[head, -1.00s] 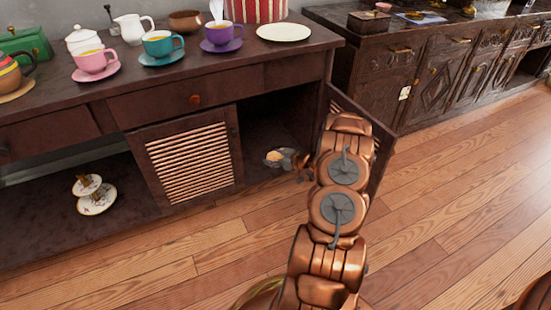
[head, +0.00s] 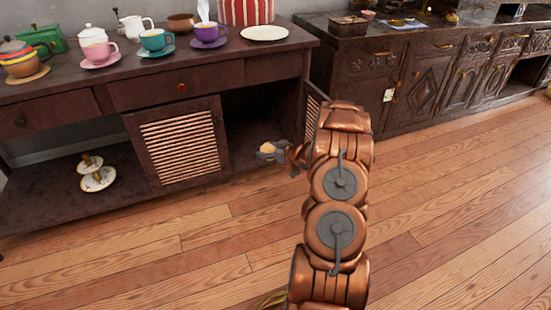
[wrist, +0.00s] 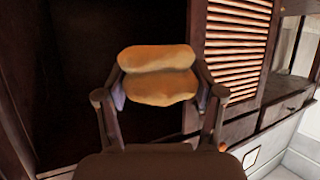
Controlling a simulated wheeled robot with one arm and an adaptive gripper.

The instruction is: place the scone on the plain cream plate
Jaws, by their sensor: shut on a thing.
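The scone (wrist: 158,75) is golden brown with a split around its middle. My gripper (wrist: 160,92) is shut on it, one finger on each side, in the wrist view. In the head view the scone (head: 267,147) shows small at the end of my gripper (head: 275,152), in front of the open cabinet compartment and below the cabinet top. The plain cream plate (head: 264,33) lies flat and empty on the cabinet top, near its right end. The scone is apart from the plate, well below it.
The wooden cabinet (head: 250,68) has an open right door (head: 313,108) beside my arm and a louvred door (head: 180,146). A purple cup (head: 207,33) and a red-striped container (head: 246,11) stand near the plate. Wooden floor (head: 200,250) is clear in front.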

